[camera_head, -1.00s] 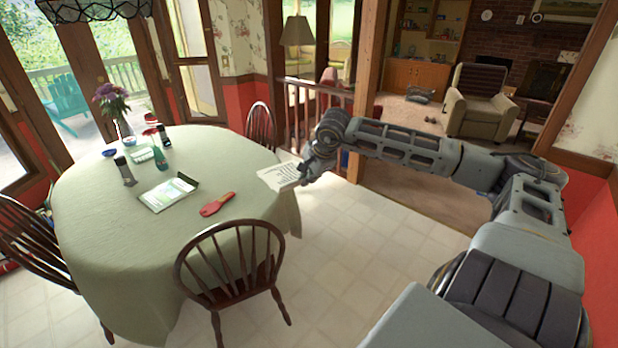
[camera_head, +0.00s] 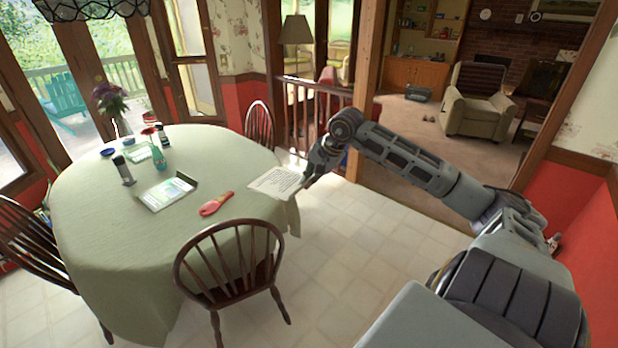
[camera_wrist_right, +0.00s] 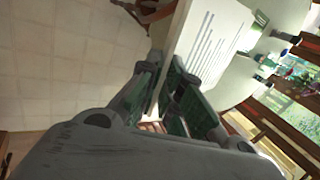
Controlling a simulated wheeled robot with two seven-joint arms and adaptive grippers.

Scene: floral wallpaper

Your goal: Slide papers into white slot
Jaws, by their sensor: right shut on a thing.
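A white sheet of printed paper (camera_head: 276,183) is held out over the right edge of the round table. My right gripper (camera_head: 308,181) is shut on the paper's right edge. In the right wrist view the paper (camera_wrist_right: 212,40) extends from between the fingers of my right gripper (camera_wrist_right: 170,88), with its lines of text facing the camera. A white tray-like holder (camera_head: 167,193) with a dark rim and a greenish sheet in it lies on the table, left of the paper; it may be the white slot, but I cannot tell. My left gripper is not in view.
The table (camera_head: 95,225) has a pale green cloth. A red paddle-shaped brush (camera_head: 214,204) lies between the holder and the paper. Bottles (camera_head: 123,170), small bowls and a flower vase (camera_head: 112,102) stand farther back. A wooden chair (camera_head: 230,265) stands at the near side.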

